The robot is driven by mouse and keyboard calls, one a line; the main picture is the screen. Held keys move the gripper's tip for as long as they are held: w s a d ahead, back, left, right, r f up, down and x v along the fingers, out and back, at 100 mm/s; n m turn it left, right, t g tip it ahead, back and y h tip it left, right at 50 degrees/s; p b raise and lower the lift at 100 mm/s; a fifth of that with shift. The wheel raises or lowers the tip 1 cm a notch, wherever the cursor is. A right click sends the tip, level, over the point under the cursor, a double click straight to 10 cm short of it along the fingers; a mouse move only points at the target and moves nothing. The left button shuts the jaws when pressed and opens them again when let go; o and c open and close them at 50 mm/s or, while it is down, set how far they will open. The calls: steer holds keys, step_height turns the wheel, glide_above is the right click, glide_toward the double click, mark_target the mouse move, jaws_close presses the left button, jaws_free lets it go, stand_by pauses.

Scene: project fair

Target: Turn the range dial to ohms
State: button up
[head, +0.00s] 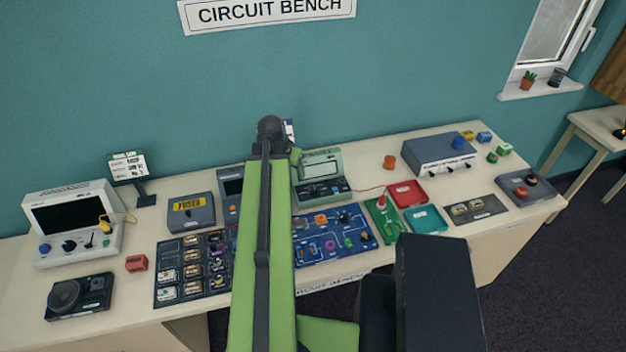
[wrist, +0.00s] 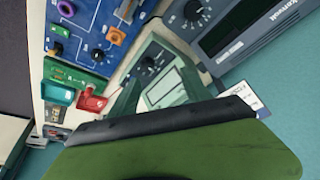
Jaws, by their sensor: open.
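A green multimeter (head: 320,165) with a pale screen and a dark front panel stands at the middle of the bench, just right of my arm. Its range dial (head: 335,187) is small there; the setting cannot be read. In the wrist view the multimeter (wrist: 185,82) appears rotated, with the dial (wrist: 149,69) on its dark panel. My gripper (wrist: 160,121) shows only as a green part with a dark edge low in the wrist view. It is open and covers the multimeter's lower part in that view. My arm hides the gripper's jaws in the head view.
A blue circuit board (head: 340,238) lies in front of the multimeter. A blue-grey display unit (head: 229,182) is partly hidden left of my arm. Red (head: 408,188) and teal (head: 427,214) trays lie to the right, beside a green board (head: 383,222).

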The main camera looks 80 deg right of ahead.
steer(key=s+d+m, duration=0.1)
steer(key=s, duration=0.3)
steer(key=b, duration=1.6)
glide_toward(315, 189)
steer(key=x, duration=0.8)
steer(key=shift+w+f, duration=0.1)
steer(key=shift+f, duration=0.25)
steer(key=shift+r, duration=0.1)
steer(key=shift+c, duration=0.2)
